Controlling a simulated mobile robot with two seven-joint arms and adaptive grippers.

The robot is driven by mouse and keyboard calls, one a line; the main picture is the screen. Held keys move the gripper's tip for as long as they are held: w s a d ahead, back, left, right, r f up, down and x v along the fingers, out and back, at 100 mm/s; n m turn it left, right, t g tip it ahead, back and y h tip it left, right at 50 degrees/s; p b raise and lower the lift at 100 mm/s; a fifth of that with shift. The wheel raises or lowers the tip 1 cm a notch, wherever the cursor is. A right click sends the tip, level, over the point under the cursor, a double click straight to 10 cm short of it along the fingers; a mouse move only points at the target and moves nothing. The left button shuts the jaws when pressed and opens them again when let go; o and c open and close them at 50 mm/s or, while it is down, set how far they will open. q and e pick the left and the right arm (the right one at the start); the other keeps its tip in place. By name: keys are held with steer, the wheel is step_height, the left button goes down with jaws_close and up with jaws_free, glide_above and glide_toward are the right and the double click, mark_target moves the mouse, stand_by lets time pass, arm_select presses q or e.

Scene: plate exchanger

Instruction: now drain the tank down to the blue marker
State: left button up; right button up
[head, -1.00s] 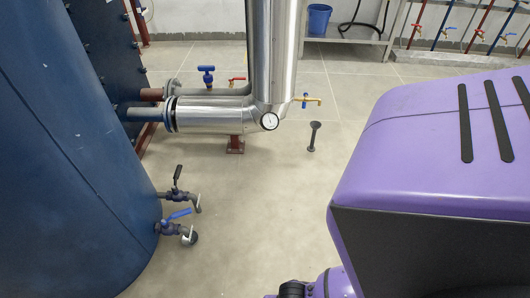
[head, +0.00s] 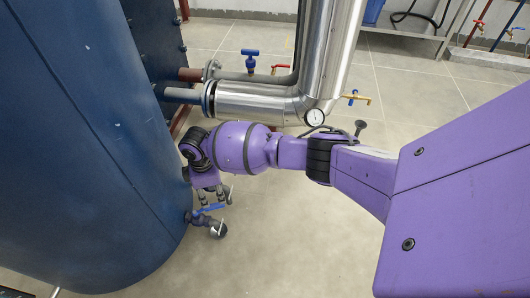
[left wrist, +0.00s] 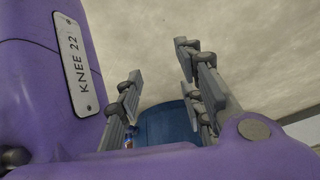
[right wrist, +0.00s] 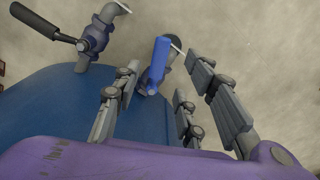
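The big blue tank (head: 80,150) fills the left of the head view. Low on its side is a drain valve with a blue lever (head: 211,207), which also shows in the right wrist view (right wrist: 158,58). Above it, a valve with a black lever (right wrist: 40,24) is mostly hidden by my arm in the head view. My right gripper (head: 206,198) is open just above the blue lever. In the right wrist view, the lever appears between its fingers (right wrist: 165,68); contact is unclear. My left gripper (left wrist: 160,62) is open and empty. I cannot see a blue marker.
A steel pipe (head: 250,102) with a round gauge (head: 314,117) runs behind my right arm. A blue-handled valve (head: 250,54) and a yellow tap (head: 357,97) are on the pipework. The floor (head: 290,240) in front is clear.

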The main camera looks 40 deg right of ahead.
mark_target(215, 204)
step_height(215, 204, down, 6)
steer(key=b, duration=0.3)
steer(key=shift+w+a+f, duration=0.1)
steer(key=shift+f, duration=0.4)
steer(key=c, duration=0.9)
jaws_close()
